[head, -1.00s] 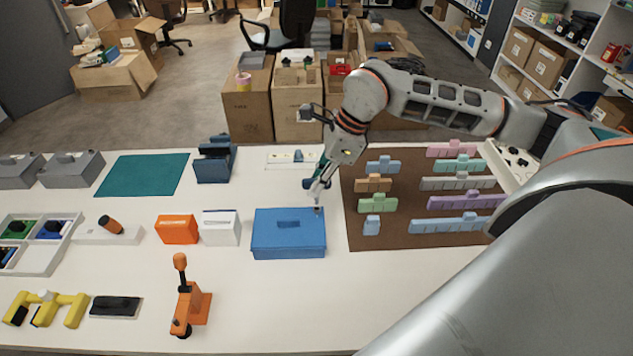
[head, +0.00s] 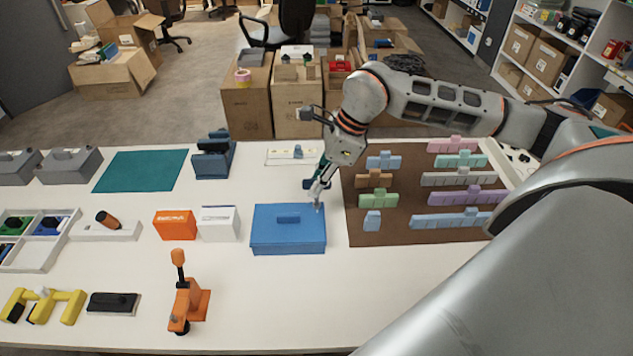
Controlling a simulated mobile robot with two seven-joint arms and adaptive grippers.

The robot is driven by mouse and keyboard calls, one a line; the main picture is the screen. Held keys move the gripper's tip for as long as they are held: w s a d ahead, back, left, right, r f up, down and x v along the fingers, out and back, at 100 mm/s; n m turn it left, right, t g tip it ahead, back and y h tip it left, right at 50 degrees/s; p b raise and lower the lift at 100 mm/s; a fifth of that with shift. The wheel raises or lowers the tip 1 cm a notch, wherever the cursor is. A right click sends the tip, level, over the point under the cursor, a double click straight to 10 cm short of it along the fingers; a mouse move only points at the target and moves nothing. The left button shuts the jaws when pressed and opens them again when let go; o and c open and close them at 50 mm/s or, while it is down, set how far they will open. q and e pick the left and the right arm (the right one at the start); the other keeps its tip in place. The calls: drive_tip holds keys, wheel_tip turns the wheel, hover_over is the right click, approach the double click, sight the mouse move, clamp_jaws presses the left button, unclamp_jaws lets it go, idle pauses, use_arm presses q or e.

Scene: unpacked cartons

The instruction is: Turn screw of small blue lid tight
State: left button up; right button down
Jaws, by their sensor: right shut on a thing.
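The blue box (head: 287,240) stands on the white table, closed by its blue lid (head: 265,219) with a raised handle bar in the middle. My right gripper (head: 317,206) points down at the lid's back right corner. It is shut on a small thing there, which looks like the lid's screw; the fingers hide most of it. I cannot tell how deep the screw sits. My left gripper is not in view.
A brown board (head: 395,229) with several coloured blocks lies right of the box. A white box (head: 220,226) and an orange box (head: 175,226) stand to its left. An orange upright tool (head: 187,300) stands in front. Table in front of the box is clear.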

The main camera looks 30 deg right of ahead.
drive_tip(key=shift+f, duration=0.3)
